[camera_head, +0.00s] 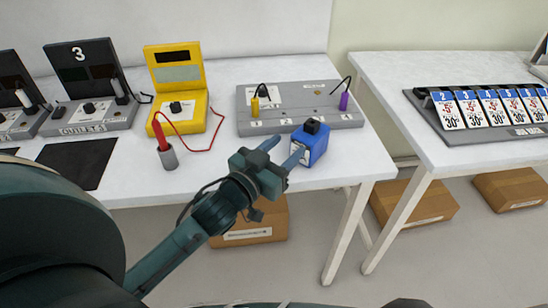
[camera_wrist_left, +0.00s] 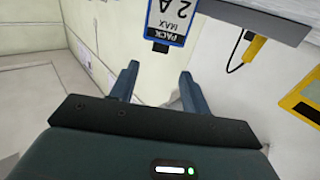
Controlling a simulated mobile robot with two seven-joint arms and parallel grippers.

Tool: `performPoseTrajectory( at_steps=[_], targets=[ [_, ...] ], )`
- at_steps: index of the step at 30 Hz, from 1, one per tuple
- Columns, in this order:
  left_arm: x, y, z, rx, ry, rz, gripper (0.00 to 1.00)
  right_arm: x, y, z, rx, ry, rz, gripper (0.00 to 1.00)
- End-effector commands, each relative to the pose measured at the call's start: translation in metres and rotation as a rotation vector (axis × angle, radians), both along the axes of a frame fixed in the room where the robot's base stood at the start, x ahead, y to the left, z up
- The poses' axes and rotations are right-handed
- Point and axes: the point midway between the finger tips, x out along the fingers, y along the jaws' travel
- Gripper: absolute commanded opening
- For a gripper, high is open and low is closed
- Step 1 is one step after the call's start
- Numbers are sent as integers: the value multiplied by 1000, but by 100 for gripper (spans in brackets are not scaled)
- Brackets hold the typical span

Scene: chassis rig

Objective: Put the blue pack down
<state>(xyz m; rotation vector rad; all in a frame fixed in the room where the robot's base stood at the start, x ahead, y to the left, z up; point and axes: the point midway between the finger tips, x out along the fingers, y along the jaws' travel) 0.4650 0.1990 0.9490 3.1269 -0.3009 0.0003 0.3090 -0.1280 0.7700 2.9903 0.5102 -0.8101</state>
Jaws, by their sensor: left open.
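The blue pack (camera_head: 311,143) has a black knob on top and a white label. It stands upright on the white table (camera_head: 225,172), just in front of the long grey board's right half. In the left wrist view the pack (camera_wrist_left: 172,22) shows upside down at the top, its label reading "PACK 2A MAX". My left gripper (camera_head: 284,150) is open, in front of and to the left of the pack. In the wrist view its fingers (camera_wrist_left: 158,72) are apart with nothing between them, short of the pack. My right gripper is not in view.
The grey board (camera_head: 285,112) holds yellow and purple plugs. A yellow meter (camera_head: 178,90) with a red probe in a grey cup (camera_head: 169,158) stands left. A second table (camera_head: 440,80) at right carries a rack of price cards. Cardboard boxes (camera_head: 255,222) lie on the floor.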

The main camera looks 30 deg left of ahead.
Motion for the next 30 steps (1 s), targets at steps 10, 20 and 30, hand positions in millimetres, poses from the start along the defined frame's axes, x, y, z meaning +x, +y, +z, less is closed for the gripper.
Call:
performPoseTrajectory(
  at_steps=[10, 20, 30],
  targets=[
    [-32, 6, 0, 1, 0, 0, 47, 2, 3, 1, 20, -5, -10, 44],
    [-91, -32, -112, 19, 307, -50, 47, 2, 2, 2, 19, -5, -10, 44],
    [-157, -73, -180, 37, 521, -142, 47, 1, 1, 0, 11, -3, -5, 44]
  ],
)
